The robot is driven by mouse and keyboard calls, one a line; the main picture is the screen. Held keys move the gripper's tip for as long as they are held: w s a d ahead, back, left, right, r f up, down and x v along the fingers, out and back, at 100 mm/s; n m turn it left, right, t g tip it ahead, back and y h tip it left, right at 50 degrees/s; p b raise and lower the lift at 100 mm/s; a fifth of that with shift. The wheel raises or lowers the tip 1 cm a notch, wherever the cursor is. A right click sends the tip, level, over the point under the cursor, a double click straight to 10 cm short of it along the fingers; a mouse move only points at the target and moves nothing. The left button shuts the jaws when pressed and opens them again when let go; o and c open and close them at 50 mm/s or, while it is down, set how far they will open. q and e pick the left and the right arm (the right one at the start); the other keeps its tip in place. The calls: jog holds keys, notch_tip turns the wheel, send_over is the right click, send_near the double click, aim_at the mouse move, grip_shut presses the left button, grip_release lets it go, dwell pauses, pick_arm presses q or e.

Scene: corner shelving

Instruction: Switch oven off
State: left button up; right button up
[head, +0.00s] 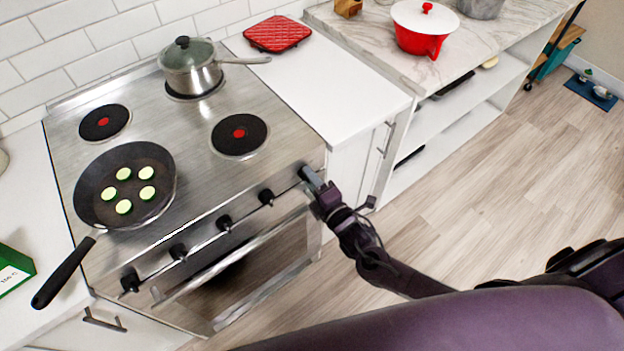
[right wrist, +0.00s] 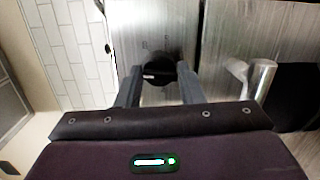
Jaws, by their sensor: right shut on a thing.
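The oven is a stainless steel range (head: 200,210) with a row of black knobs along its front edge. My right gripper (head: 310,176) is at the right end of this row, where it hides most of the end knob. In the right wrist view, this black round knob (right wrist: 158,72) sits between the two fingers of my right gripper (right wrist: 158,88), which is shut on it. A pale mark on the knob's face lies about level in that view. The other knobs, such as the one nearest the gripper (head: 266,197), are untouched. My left gripper is not in view.
A black pan (head: 95,190) with several green-edged slices stands on the front left burner, its handle jutting past the front edge. A lidded pot (head: 190,70) stands at the back. The oven door handle (head: 230,262) runs below the knobs.

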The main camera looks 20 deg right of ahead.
jog(key=shift+n, duration=0.6)
jog(key=o, duration=0.9)
jog(key=shift+o, duration=0.2)
jog(key=b+v, duration=0.1)
jog(key=v, duration=0.6)
jog(key=shift+s, duration=0.4)
